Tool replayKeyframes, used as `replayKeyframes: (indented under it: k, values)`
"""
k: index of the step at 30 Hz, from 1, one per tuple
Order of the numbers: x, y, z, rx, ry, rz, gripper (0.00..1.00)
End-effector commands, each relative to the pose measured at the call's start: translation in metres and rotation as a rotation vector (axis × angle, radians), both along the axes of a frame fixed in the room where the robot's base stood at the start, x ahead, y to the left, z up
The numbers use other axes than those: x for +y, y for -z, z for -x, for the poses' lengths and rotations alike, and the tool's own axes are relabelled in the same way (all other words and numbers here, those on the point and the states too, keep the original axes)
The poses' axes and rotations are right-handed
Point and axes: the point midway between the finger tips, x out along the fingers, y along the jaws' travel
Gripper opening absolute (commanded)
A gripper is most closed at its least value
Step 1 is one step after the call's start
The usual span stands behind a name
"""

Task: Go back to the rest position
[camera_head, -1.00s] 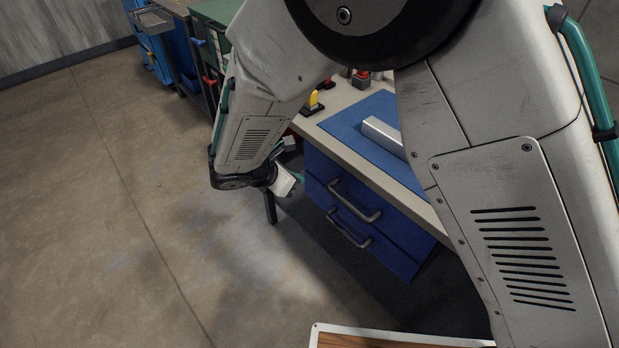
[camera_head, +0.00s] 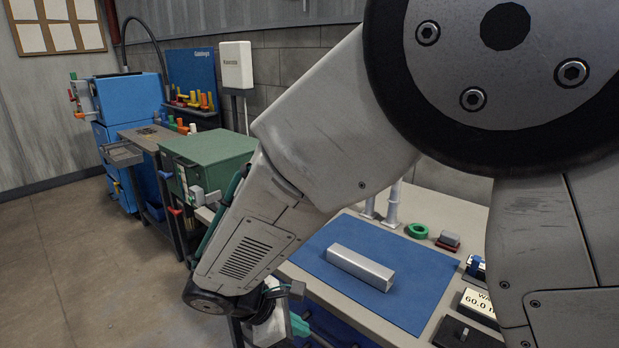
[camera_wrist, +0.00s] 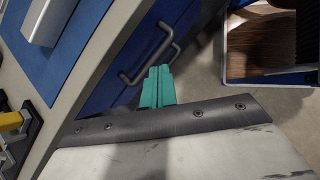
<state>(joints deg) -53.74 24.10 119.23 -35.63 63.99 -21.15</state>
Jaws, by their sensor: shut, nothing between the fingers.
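My gripper (camera_wrist: 157,86) shows teal fingers pressed together, empty, in the wrist view. It is in front of the blue drawer unit (camera_wrist: 124,62) under the workbench, near the drawer handles. In the head view the gripper (camera_head: 299,326) is low beside the bench's front edge, partly hidden by my wrist. My arm is bent, with its upper links covering much of the right side of the head view.
A square metal bar (camera_head: 361,268) lies on a blue mat (camera_head: 407,303) on the workbench. A green ring (camera_head: 417,231) lies behind it. A green cabinet (camera_head: 209,160) stands to the left. A wood-bottomed tray (camera_wrist: 262,45) shows in the wrist view. The left floor is clear.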

Motion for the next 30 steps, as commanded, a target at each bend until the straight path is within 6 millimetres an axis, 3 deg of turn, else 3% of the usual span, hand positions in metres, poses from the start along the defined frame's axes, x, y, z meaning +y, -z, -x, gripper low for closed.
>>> replayKeyframes:
  k: [1, 6, 15, 24, 30]
  values:
    - [-0.020, -0.017, 0.003, -0.014, 0.096, -0.036, 0.00]
    - [-0.088, -0.064, 0.023, -0.057, 0.452, -0.157, 0.00]
    - [-0.188, -0.126, 0.080, -0.138, 1.033, -0.379, 0.00]
    - [-0.251, -0.162, 0.140, -0.258, 1.460, -0.623, 0.00]
    - [-0.278, -0.178, 0.159, -0.381, 1.580, -0.737, 0.00]
